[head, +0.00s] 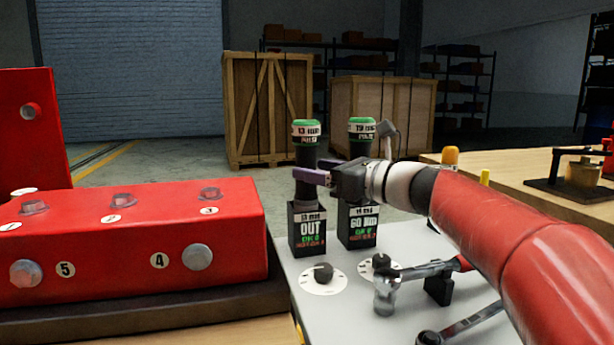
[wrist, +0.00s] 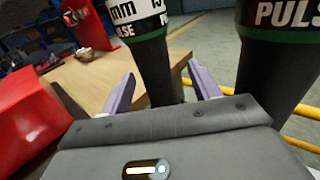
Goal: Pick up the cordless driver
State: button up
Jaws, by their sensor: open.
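Two dark cordless drivers with green-trimmed tops stand upright in black holders. The left driver (head: 306,132), labelled 13 mm, is in the left holder (head: 308,235), which reads OUT. The right driver (head: 361,135), labelled 19 mm, is in the right holder (head: 358,226). My gripper (head: 311,172) is open, its purple fingers at the left driver's dark shaft. In the wrist view the left driver (wrist: 155,70) stands between the spread fingers (wrist: 162,90), below its white label. The right driver (wrist: 285,50) stands outside the right finger. I cannot tell whether a finger touches the shaft.
A red block with bolts (head: 130,240) lies left of the grey bench top (head: 345,300). Two dials, a ratchet wrench (head: 420,271) and another tool (head: 465,325) are on the bench top. A wooden table (head: 520,175) is at right. Crates (head: 268,105) stand behind.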

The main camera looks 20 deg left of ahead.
jog(key=x, duration=0.4)
jog(key=shift+s+a, duration=0.15)
jog(key=shift+a, duration=0.2)
jog(key=shift+r, duration=0.1)
grip_shut()
